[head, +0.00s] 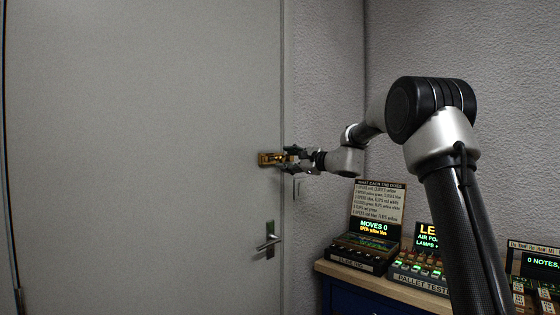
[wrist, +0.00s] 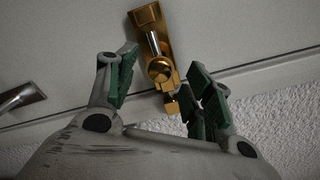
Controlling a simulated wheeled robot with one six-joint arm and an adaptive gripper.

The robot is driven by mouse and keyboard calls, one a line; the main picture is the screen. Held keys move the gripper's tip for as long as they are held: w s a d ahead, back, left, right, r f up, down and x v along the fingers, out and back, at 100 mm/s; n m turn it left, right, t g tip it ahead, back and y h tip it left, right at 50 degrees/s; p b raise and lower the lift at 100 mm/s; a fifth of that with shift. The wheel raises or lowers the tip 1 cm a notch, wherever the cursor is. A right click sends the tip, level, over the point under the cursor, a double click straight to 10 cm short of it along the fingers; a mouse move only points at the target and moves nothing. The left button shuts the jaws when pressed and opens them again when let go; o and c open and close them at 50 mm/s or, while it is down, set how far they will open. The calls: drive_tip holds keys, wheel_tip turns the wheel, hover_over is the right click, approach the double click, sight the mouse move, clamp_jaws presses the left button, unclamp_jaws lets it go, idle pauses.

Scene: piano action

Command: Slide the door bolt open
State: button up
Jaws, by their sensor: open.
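The brass door bolt (head: 268,159) is mounted on the grey door (head: 140,130) near its right edge, above the lever handle. In the wrist view the bolt (wrist: 155,50) shows as a brass plate with a round knob, and its lower end reaches the door's edge. My gripper (head: 292,158) is at the bolt's right end in the head view. In the wrist view my gripper (wrist: 160,80) is open, with green-padded fingers on either side of the bolt's knob end. I cannot tell whether a finger touches it.
A metal lever handle (head: 268,242) sits below the bolt and also shows in the wrist view (wrist: 20,97). A light switch is on the wall beside the door. A cabinet (head: 350,300) with several lit devices, including one reading "MOVES 0" (head: 372,228), stands at lower right.

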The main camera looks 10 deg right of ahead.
sight(270, 159)
drive_tip(key=shift+x, duration=2)
clamp_jaws()
drive_tip(key=s+a, duration=0.2)
drive_tip(key=a, duration=0.1)
drive_tip(key=shift+s, duration=0.1)
drive_tip(key=shift+d, duration=0.1)
